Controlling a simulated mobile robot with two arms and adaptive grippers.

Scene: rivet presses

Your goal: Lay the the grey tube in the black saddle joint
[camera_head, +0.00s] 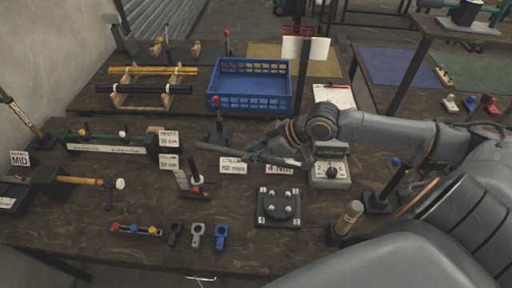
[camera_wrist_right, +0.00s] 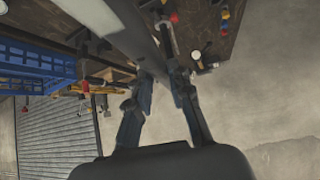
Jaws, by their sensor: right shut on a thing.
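My right gripper (camera_head: 270,150) reaches in from the right above the middle of the table and is shut on the grey tube (camera_head: 215,148). The tube sticks out to the left past the fingers, above the table. In the right wrist view the tube (camera_wrist_right: 138,32) runs up and left from between the fingers (camera_wrist_right: 165,78). A black joint piece (camera_head: 175,234), which looks like the black saddle joint, lies at the table's front, apart from the tube. Grey (camera_head: 196,235) and blue (camera_head: 221,236) pieces lie beside it. My left gripper is not in view.
A black round fixture (camera_head: 279,206) stands below the gripper, with a control box (camera_head: 329,168) to its right. A blue crate (camera_head: 250,84) and a rack with yellow and black tubes (camera_head: 150,89) stand behind. An upright red-topped post (camera_head: 217,122) stands near the tube.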

